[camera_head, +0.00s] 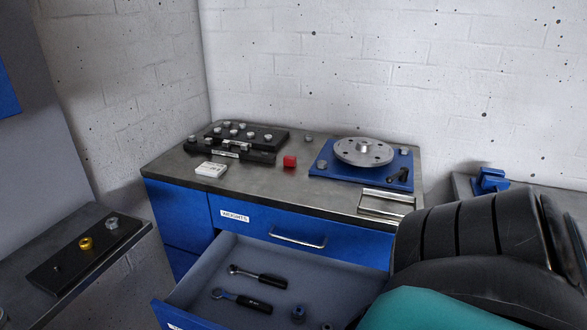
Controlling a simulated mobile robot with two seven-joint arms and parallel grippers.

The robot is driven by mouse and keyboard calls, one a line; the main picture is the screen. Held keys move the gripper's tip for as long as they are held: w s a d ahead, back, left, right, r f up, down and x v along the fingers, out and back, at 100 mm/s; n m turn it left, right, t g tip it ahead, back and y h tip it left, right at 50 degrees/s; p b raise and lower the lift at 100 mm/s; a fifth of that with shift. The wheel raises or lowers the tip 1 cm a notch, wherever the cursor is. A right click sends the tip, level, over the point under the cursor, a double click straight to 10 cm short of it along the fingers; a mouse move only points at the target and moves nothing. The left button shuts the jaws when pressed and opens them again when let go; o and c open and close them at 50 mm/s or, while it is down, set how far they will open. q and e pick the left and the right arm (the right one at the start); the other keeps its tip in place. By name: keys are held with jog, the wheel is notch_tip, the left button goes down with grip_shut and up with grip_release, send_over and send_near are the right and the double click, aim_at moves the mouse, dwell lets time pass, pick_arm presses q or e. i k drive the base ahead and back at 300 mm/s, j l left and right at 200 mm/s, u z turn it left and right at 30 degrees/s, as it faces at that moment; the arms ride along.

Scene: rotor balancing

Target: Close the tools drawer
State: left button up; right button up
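The tools drawer (330,276) is pulled open below the bench top, under a shut blue drawer labelled WEIGHTS (265,222). Its grey inside shows two ratchet-like tools with black handles (262,279) and a few small parts (298,313). Its blue front (172,315) is only partly in view at the bottom edge, and its handle is not visible. The right part of the drawer is hidden behind my black and teal arm, which fills the lower right. Neither gripper shows in the head view.
A side table with a dark tray (75,263) is at left.

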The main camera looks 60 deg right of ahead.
aim_at(330, 291)
jog(key=z, duration=1.35)
jog(key=j+z, duration=0.6)
jog(key=i, duration=0.05)
